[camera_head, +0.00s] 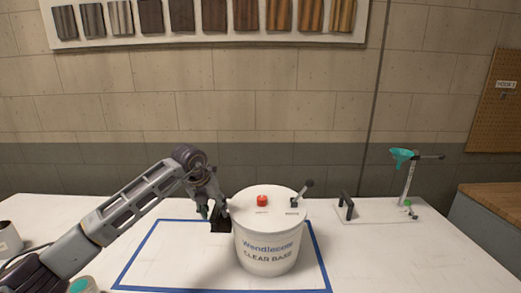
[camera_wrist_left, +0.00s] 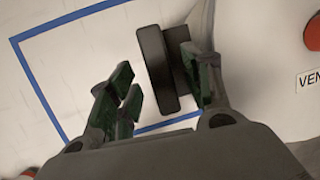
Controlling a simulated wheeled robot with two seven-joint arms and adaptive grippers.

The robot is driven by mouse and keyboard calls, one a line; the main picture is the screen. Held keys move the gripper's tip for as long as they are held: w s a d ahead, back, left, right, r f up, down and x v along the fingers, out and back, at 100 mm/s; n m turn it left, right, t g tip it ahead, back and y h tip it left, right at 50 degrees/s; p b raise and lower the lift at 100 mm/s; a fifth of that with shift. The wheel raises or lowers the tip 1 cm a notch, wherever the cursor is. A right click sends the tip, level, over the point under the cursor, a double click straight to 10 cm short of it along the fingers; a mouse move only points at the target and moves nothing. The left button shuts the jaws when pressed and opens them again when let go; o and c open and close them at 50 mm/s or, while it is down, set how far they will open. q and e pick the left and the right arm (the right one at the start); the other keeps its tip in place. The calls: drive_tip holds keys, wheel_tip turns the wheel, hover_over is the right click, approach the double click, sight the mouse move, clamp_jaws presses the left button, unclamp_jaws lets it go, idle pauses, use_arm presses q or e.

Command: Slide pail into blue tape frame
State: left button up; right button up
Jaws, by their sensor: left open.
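The white pail (camera_head: 266,248), labelled "Wendlesom CLEAR BASE", stands upright with a red cap and a small lever on its lid. Its base appears inside the blue tape frame (camera_head: 220,290), toward the right side. The pail hides part of the far tape line. The tape also shows in the left wrist view (camera_wrist_left: 42,93). My left gripper (camera_head: 219,212) is at the pail's left side. In the left wrist view, its open fingers (camera_wrist_left: 155,90) are on either side of a black handle-like part (camera_wrist_left: 154,70). Contact is unclear. My right gripper is not in view.
A stand with a teal funnel (camera_head: 402,155) and a black handle (camera_head: 346,205) is on a white board at the right. A can (camera_head: 9,240) stands at the left edge. The frame's left part is clear beyond my arm.

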use_arm(q)
drive_tip(key=shift+v, duration=2.65)
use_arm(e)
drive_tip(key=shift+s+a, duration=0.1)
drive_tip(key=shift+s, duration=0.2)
use_arm(q)
drive_tip(key=shift+r, duration=0.15)
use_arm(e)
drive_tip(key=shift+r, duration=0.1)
use_arm(q)
drive_tip(key=shift+r+p, duration=0.8)
drive_tip(key=shift+p, duration=0.15)
wheel_tip(320, 180, up, 10)
drive_tip(key=p, duration=0.9)
drive_tip(key=shift+p, duration=0.4)
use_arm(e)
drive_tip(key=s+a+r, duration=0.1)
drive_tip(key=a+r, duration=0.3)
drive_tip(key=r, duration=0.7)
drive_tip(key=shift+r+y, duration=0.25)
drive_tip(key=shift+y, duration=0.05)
use_arm(q)
drive_tip(key=shift+r, duration=0.1)
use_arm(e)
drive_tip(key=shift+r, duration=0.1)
